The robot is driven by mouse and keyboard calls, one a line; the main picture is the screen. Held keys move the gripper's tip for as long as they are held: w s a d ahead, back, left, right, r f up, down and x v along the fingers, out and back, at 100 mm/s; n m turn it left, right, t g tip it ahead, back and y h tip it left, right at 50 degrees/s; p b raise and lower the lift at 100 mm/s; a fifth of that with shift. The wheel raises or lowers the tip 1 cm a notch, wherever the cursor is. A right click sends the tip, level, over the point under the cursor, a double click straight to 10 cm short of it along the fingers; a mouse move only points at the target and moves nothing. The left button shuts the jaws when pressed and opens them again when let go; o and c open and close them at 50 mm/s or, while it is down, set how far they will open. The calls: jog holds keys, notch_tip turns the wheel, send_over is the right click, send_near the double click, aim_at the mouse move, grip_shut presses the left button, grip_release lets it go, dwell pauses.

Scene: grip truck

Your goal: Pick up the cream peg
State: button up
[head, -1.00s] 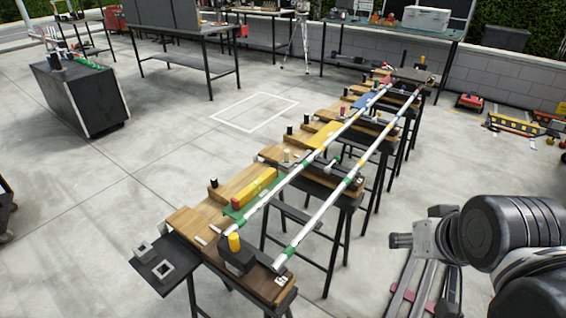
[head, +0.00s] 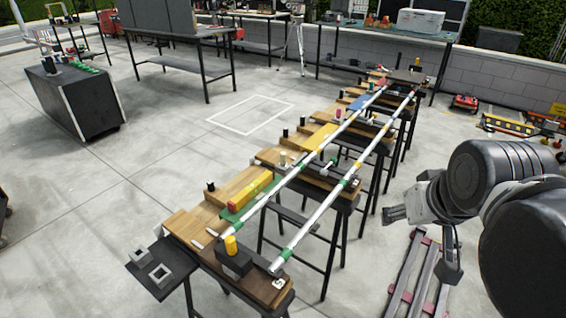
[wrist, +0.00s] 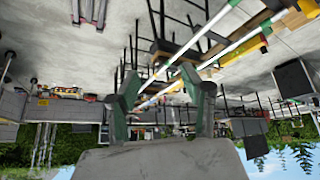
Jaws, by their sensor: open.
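A small upright cream peg (head: 283,159) stands on a wooden block on one of the benches in the middle of the row in the head view. I cannot make it out for certain in the wrist view. My gripper (head: 391,215) is to the right of the bench row in the head view, well apart from the peg, above the floor. In the wrist view my gripper (wrist: 160,80) is open, with nothing between its green-and-grey fingers. That view looks upside down.
Two long silver rails (head: 318,220) run along the benches beside the peg. Several dark pegs, a yellow cylinder (head: 231,246) and a yellow bar (head: 250,190) with a red end stand nearby. A pallet-like rack (head: 421,280) lies on the floor. Open floor lies left of the benches.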

jog(key=w+a+r+n+g, duration=0.1)
jog(key=w+a+r+n, duration=0.1)
jog(key=w+r, duration=0.5)
jog(key=w+a+r+n+g, duration=0.1)
jog(key=w+a+r+n, duration=0.1)
jog(key=w, duration=0.8)
jog(key=n+g, duration=0.5)
jog(key=n, duration=0.7)
send_over(283, 153)
notch_tip(283, 153, down, 21)
jog(key=f, duration=0.5)
jog(key=f+b, duration=0.1)
jog(key=f, duration=0.1)
jog(key=shift+a+f, duration=0.3)
jog(key=shift+d+f+b, duration=0.15)
jog(key=shift+f+b, duration=0.15)
jog(key=shift+f, duration=1.1)
jog(key=shift+d+f+b, duration=0.15)
jog(key=shift+f+b, duration=0.1)
jog(key=shift+f, duration=1.1)
jog(key=shift+c, duration=0.5)
